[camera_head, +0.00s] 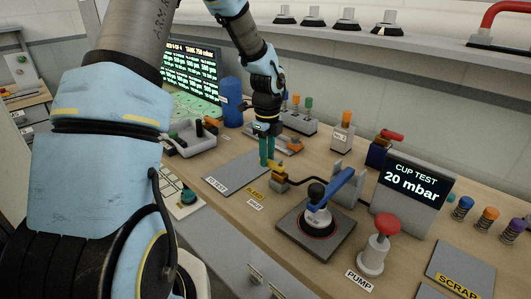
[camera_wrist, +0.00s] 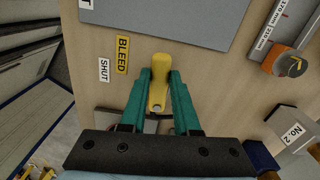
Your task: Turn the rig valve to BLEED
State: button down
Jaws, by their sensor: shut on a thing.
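The rig valve has a yellow lever (camera_wrist: 159,82), which also shows in the head view (camera_head: 278,171). My gripper (camera_wrist: 159,73) has its green fingers on either side of the lever and is shut on it. In the head view my gripper (camera_head: 267,155) reaches down to the lever from above. A yellow BLEED label (camera_wrist: 122,54) and a white SHUT label (camera_wrist: 104,70) lie to the left of the lever in the wrist view. The lever's bolt end is towards my palm. The valve body is mostly hidden under my gripper.
A blue-handled cup tool (camera_head: 325,200) stands on a dark pad right of the valve. A red-topped PUMP knob (camera_head: 380,245) and a CUP TEST display (camera_head: 414,183) reading 20 mbar are further right. A grey TEST plate (camera_head: 235,172) lies left of the lever.

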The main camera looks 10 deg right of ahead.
aim_at(269, 158)
jog(key=shift+w+d+r+m+p, duration=0.15)
jog(key=shift+d+m+p, duration=0.2)
jog(key=shift+m, duration=0.25)
jog(key=c, duration=0.6)
grip_release()
jog(key=shift+c, duration=0.2)
notch_tip(269, 158, up, 11)
jog(key=b, duration=0.2)
jog(key=shift+f, duration=0.2)
jog(key=shift+a, duration=0.1)
